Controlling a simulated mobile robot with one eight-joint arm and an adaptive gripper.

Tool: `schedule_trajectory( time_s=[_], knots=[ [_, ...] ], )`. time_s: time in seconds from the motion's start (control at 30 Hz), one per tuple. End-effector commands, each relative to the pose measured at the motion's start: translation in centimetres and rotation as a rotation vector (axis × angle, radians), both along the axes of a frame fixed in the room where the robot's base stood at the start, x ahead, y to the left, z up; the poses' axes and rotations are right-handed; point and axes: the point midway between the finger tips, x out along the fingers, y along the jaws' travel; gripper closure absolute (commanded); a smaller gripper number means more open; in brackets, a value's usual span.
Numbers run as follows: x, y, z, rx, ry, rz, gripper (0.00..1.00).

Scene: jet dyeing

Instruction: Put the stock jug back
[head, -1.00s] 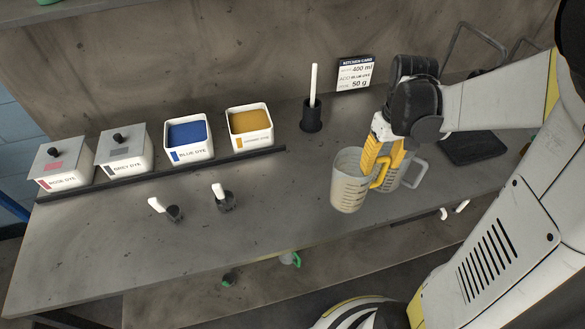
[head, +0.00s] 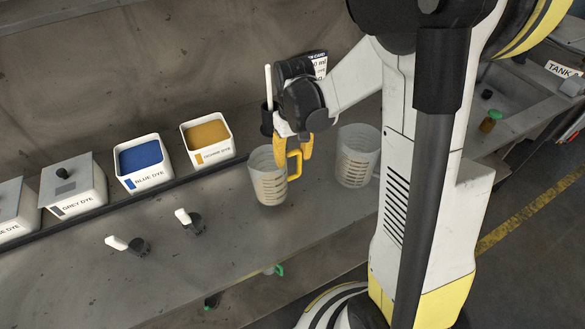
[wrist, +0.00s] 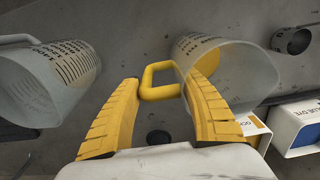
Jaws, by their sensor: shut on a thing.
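A clear measuring jug with a yellow handle (head: 268,178) is upright over the bench in the head view; I cannot tell whether its base touches. It also shows in the wrist view (wrist: 245,75), right of centre. My gripper (head: 293,142) is shut on this jug's handle, which lies between the yellow fingers (wrist: 160,88) in the wrist view. A second clear jug (head: 357,158) with a pale handle stands to the right, apart from the held one, at the left in the wrist view (wrist: 45,75). No label tells which is the stock jug.
Blue dye (head: 142,163) and ochre dye (head: 207,138) bins stand open on the left behind a dark rail, beside lidded bins (head: 73,190). A dark holder with a white stick (head: 267,120) is behind the held jug. Two scoops (head: 188,220) sit in front. Bench between is clear.

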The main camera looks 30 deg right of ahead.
Motion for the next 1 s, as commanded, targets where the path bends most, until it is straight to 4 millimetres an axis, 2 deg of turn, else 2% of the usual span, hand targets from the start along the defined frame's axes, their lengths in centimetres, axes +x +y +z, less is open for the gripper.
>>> schedule_trajectory(
  time_s=[0.33, 0.7, 0.73, 0.77, 0.8, 1.0],
  knots=[
    [0.1, 0.1, -4.0, 0.000, 0.000, 0.000, 0.92],
    [0.0, 0.1, -4.4, 0.000, 0.000, 0.000, 0.92],
    [0.0, 0.0, -4.4, 0.000, 0.000, 0.000, 0.45],
    [0.0, 0.0, -4.3, 0.000, 0.000, 0.000, 0.35],
    [0.0, 0.0, -4.3, 0.000, 0.000, 0.000, 0.30],
    [0.0, 0.0, -4.3, 0.000, 0.000, 0.000, 0.30]
  ],
)
